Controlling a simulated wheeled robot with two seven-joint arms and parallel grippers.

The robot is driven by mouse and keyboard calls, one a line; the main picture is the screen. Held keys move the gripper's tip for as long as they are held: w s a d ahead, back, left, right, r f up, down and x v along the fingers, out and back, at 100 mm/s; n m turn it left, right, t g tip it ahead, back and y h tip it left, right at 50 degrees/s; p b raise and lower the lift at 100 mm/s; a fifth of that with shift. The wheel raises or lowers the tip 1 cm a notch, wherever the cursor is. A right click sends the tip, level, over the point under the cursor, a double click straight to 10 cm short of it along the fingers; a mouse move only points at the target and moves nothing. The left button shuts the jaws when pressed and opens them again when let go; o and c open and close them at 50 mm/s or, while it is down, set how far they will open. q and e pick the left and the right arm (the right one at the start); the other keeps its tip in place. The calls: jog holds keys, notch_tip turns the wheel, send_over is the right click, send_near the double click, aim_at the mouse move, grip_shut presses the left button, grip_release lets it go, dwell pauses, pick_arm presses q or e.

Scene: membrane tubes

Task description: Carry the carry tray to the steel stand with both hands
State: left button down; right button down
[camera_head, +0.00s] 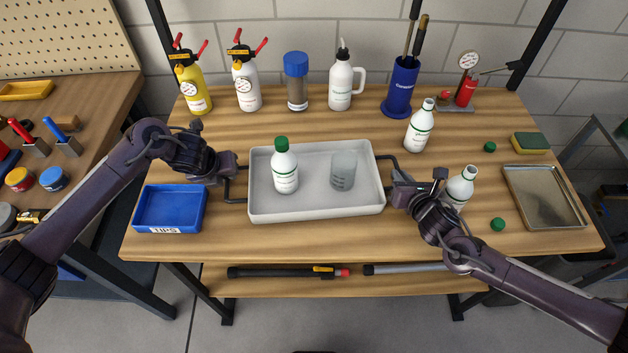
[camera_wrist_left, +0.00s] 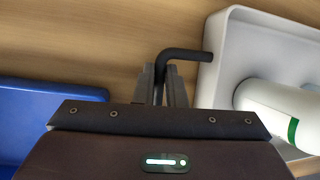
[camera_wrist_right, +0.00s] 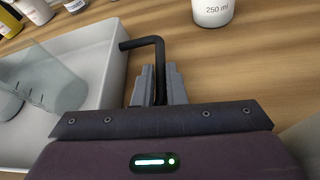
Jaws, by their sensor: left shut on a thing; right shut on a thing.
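The carry tray (camera_head: 318,209) is a light grey tray with black bar handles at both ends, level at the middle of the wooden bench. Whether it touches the bench is hard to tell. A green-capped white bottle (camera_head: 285,170) and a clear beaker (camera_head: 343,171) stand in it. My left gripper (camera_head: 231,168) is shut on the tray's left handle, seen closely in the left wrist view (camera_wrist_left: 172,56). My right gripper (camera_head: 398,178) is shut on the right handle, also clear in the right wrist view (camera_wrist_right: 146,42). I cannot identify the steel stand with certainty.
A blue bin (camera_head: 170,209) lies left of the tray. Open white bottles (camera_head: 420,127) (camera_head: 461,186) stand close to its right. A flat metal tray (camera_head: 545,197) lies at the bench's right. A metal-framed piece (camera_head: 598,150) shows at the right edge. Several bottles line the back.

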pick_arm(q)
jog(key=shift+w+r, duration=0.1)
jog(key=shift+r, duration=0.1)
pick_arm(e)
jog(key=shift+r, duration=0.1)
